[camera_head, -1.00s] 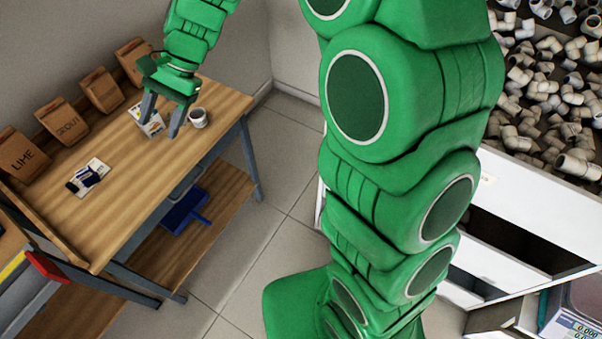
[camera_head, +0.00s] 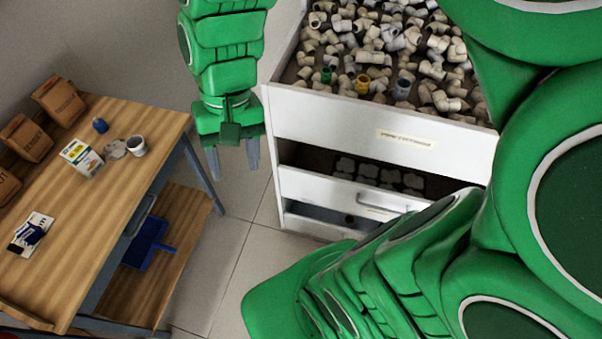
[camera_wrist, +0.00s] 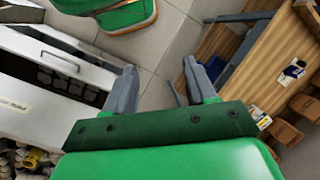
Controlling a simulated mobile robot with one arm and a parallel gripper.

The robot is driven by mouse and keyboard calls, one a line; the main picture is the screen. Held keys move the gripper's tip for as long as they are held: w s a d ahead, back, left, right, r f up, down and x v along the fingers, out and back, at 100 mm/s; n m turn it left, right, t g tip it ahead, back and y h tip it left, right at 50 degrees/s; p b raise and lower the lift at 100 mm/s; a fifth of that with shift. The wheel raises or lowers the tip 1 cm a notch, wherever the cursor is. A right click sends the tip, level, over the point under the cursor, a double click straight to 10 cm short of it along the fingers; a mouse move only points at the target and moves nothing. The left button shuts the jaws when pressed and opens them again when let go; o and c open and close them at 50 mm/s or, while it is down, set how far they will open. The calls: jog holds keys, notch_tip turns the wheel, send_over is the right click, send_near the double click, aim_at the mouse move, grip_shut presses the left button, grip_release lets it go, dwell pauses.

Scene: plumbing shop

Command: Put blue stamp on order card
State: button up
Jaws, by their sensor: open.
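A white card (camera_head: 40,222) lies at the left of the wooden table in the head view. A dark blue block-like item (camera_head: 27,237) rests on it, partly covering it. The card also shows in the wrist view (camera_wrist: 298,65). A small blue upright object (camera_head: 100,125) stands at the back of the table. I cannot tell for sure which blue item is the stamp. My gripper (camera_head: 233,162) is open and empty, fingers pointing down, to the right of the table and over the floor. Its fingers also show in the wrist view (camera_wrist: 160,72), with nothing between them.
A yellow-white box (camera_head: 82,158), a grey flat piece (camera_head: 116,150) and a white cup (camera_head: 137,146) stand on the table (camera_head: 75,215). A white drawer cabinet (camera_head: 330,125) full of pipe fittings is right of my gripper.

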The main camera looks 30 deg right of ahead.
jog(key=s+d+n+h, duration=0.1)
jog(key=s+d+h, duration=0.1)
jog(key=s+d, duration=0.6)
jog(key=shift+d+f, duration=0.15)
jog(key=shift+f, duration=0.1)
